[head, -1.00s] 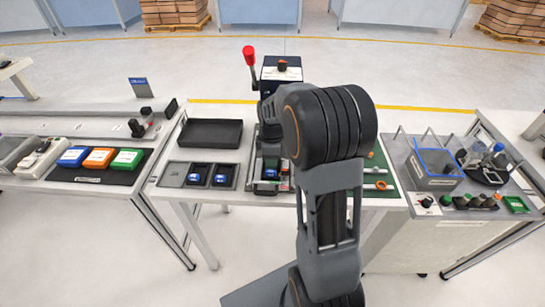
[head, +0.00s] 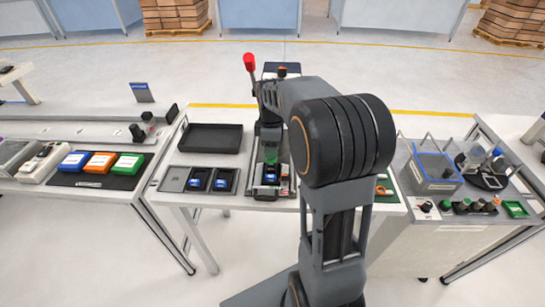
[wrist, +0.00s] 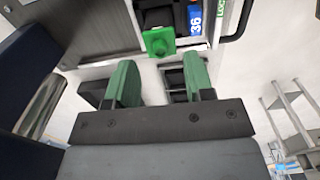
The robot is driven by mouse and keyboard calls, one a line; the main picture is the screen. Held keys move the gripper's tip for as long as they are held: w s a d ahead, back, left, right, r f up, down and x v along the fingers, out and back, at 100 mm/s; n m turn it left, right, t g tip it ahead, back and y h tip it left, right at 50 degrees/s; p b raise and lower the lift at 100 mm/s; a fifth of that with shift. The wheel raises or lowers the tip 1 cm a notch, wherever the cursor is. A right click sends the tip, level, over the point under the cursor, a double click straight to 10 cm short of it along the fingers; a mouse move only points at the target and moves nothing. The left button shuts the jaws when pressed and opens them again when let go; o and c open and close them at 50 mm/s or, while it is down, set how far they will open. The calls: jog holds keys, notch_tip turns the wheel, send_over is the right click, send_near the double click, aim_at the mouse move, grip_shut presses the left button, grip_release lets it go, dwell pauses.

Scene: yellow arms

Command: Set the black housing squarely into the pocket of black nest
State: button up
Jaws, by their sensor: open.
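A black housing with a blue label (head: 271,179) is at the front of the fixture in the middle of the head view, where the black nest (head: 257,190) is. In the wrist view the blue label reads 36 (wrist: 195,21), beside a dark body. I cannot tell whether the housing sits flat and square in the pocket. My gripper (head: 271,154) is behind and above it. In the wrist view my gripper (wrist: 160,80) has its green fingers wide apart, with nothing held between them. A small green square part (wrist: 158,41) shows just beyond the fingers.
A grey tray (head: 173,179) with two more blue-labelled black parts is left of the fixture. An empty black bin (head: 211,138) is behind that tray. A red-knobbed lever (head: 249,62) rises at the back. An orange ring (head: 381,191) lies on the right.

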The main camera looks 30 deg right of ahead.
notch_tip(320, 180, up, 5)
jog(key=shift+f, duration=0.2)
jog(key=s+a+f+m+t, duration=0.1)
jog(key=s+a+m+t, duration=0.1)
jog(key=s+a+m, duration=0.2)
jog(key=s+a+f+m+t, duration=0.1)
jog(key=s+a+m, duration=0.4)
jog(key=s+m, duration=0.3)
jog(key=s, duration=0.4)
jog(key=shift+a+t, duration=0.2)
jog(key=shift+t, duration=0.2)
